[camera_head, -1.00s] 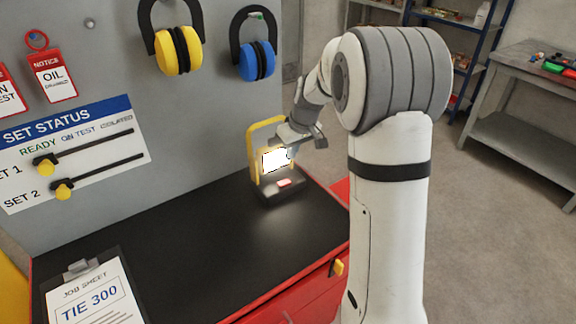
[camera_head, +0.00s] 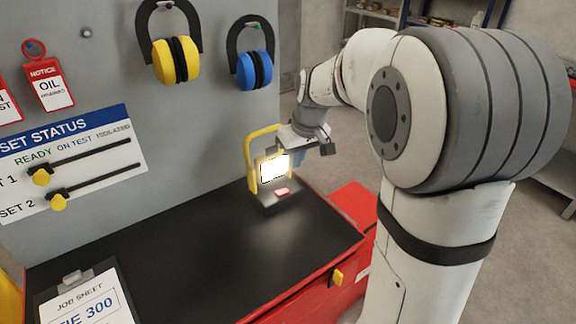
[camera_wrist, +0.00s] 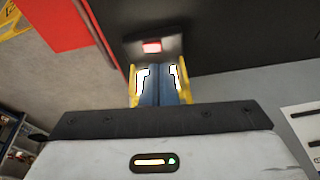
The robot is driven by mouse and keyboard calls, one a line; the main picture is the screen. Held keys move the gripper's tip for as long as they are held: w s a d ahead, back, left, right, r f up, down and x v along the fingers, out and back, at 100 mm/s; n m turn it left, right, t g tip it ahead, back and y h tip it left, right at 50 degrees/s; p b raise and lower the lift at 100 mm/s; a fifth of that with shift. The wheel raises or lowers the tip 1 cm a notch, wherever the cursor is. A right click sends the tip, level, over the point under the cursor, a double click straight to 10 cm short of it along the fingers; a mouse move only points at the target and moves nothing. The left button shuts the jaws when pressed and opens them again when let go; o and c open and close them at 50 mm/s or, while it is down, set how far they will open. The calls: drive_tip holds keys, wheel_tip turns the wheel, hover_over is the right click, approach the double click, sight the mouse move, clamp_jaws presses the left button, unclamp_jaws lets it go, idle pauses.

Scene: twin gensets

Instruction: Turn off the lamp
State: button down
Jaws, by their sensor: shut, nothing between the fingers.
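The lamp (camera_head: 274,167) stands at the far right corner of the black worktop, with a yellow frame and a glowing white panel. A red button (camera_head: 282,191) sits on its dark base and also shows in the wrist view (camera_wrist: 151,47). My gripper (camera_head: 298,158) is beside the lamp's upper right, its fingers pointing down. In the wrist view its blue fingers (camera_wrist: 158,72) are shut and empty, covering the middle of the lit panel; the button lies beyond their tips. I cannot tell whether they touch the lamp.
The black worktop (camera_head: 190,240) is clear between the lamp and a clipboard (camera_head: 85,300). Yellow (camera_head: 176,58) and blue (camera_head: 254,68) ear defenders hang on the grey panel behind. A status board (camera_head: 70,160) with two yellow-knobbed sliders is at left.

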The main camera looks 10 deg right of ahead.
drive_tip(key=s+m+h, duration=0.1)
drive_tip(key=s+m, duration=0.2)
drive_tip(key=s, duration=2)
drive_tip(key=shift+s+a+f+m, duration=0.15)
drive_tip(key=shift+s+f+m, duration=0.05)
drive_tip(key=shift+f+m, duration=0.1)
